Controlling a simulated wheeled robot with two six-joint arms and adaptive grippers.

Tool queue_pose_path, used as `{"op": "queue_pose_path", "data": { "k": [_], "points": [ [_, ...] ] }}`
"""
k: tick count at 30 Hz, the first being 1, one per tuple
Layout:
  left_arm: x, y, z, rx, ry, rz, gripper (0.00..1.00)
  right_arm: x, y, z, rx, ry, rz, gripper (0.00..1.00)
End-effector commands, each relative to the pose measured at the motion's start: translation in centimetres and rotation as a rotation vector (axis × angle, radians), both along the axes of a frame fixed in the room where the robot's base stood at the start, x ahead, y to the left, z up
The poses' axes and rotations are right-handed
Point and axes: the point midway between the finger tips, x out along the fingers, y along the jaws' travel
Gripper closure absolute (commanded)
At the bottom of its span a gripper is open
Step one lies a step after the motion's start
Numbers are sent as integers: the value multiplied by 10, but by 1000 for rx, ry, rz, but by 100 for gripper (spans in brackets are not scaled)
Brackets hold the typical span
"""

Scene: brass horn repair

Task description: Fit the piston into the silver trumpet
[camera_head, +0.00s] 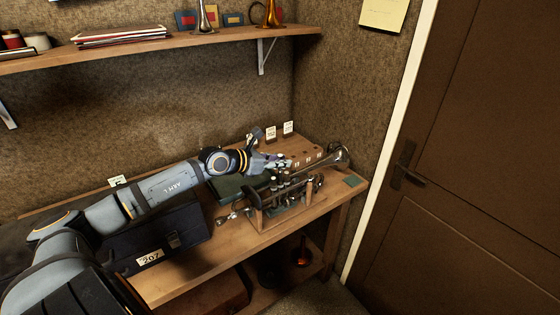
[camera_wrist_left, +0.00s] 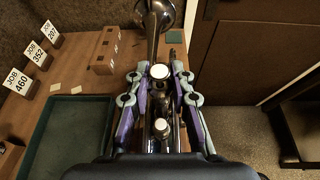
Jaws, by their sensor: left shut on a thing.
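The silver trumpet (camera_head: 342,156) rests in a wooden cradle (camera_head: 262,220) near the right end of the bench, its bell toward the back right. In the left wrist view the bell (camera_wrist_left: 158,14) is at the top. My left gripper (camera_head: 284,163) is over the trumpet's valves. In the left wrist view its fingers (camera_wrist_left: 158,84) are closed around the piston (camera_wrist_left: 160,71), whose round white top shows between them. A second white cap (camera_wrist_left: 161,125) shows below it. The piston's lower end is hidden, so I cannot tell whether it is inside a valve casing. My right gripper is out of view.
A green tray (camera_wrist_left: 65,140) lies left of the trumpet. A wooden block (camera_wrist_left: 103,62) and job cards (camera_wrist_left: 34,55) stand behind it. A dark case (camera_head: 185,228) marked 207 sits in front of my left arm. A door (camera_head: 480,160) is at the right.

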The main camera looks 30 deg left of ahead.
Motion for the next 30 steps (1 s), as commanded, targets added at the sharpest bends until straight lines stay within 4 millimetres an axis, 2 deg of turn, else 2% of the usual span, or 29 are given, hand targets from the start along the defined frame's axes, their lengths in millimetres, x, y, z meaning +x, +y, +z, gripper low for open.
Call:
{"op": "queue_pose_path", "data": {
  "k": [30],
  "points": [
    [0, 0, -27, 0, 0, 0, 100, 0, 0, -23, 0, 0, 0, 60]
  ]
}}
